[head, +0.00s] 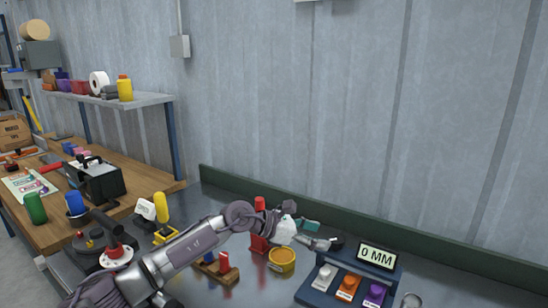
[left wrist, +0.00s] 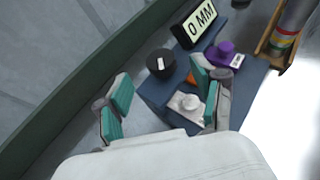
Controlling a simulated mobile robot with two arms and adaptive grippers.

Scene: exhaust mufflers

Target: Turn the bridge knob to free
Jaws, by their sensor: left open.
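A control box (head: 318,293) with a "0 MM" display (head: 377,257) stands on the dark bench in the lower right. It carries white (head: 327,271), orange (head: 348,287) and purple (head: 375,294) controls. A round black knob (left wrist: 160,64) with a small white label shows beside the display in the left wrist view; I cannot read the label. It looks like the dark thing (head: 337,243) left of the display in the head view. My left gripper (head: 318,234) is open with teal pads. Its fingers (left wrist: 160,86) are spread, with the knob beyond the gap. My right gripper is not in view.
A yellow round container (head: 282,260) and a red object (head: 259,243) stand left of the box, close to my left arm. A green ledge (head: 440,258) runs along the wall behind. A wooden bench (head: 140,185) with tools is at the left.

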